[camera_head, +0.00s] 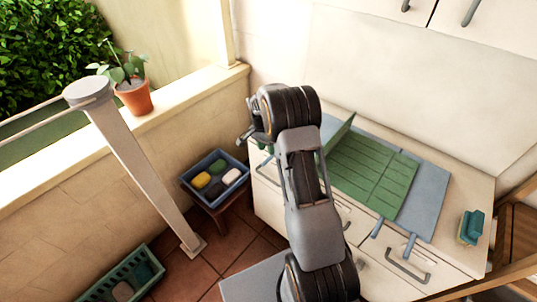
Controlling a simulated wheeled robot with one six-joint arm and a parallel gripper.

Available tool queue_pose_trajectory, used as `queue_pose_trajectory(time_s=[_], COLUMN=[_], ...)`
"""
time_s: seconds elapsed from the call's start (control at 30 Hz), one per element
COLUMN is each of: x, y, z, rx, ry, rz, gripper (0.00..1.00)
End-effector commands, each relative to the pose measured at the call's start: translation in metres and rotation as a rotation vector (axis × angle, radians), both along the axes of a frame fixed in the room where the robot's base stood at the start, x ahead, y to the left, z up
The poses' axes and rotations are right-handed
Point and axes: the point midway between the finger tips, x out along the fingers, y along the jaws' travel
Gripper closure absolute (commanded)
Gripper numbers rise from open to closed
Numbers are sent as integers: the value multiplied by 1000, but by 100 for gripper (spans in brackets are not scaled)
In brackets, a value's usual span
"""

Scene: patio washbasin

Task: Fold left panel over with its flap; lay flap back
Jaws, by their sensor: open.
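A green ribbed panel (372,178) lies on a larger blue-grey sheet (427,200) on the counter. At its left end a green flap (338,133) stands up at a slant. My arm covers the area left of it, so I cannot see all of the left panel. My gripper (245,136) is at the far left end of my arm, above the counter's left end. It is open, and its fingertips are small and partly hidden. It appears apart from the green flap.
Blue straps (410,244) hang over the counter's front edge. A teal and yellow sponge (471,227) sits at the counter's right. A blue crate (215,178) with several cloths stands on a stool at left. A grey post (140,165) and a potted plant (134,96) are farther left.

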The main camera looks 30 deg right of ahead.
Motion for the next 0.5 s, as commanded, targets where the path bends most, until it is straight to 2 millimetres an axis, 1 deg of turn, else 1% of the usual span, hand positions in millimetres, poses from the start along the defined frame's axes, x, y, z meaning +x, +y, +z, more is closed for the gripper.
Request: queue_pose_trajectory(time_s=[0.1,0.2,0.33,0.5], x=[-4,-5,-7,-8], y=[-1,-2,-3,-3], z=[-17,-28,-37,-43], rx=[1,0,0,0], ry=[3,1,-1,-1], rz=[0,0,0,0], gripper=[57,57,57,57])
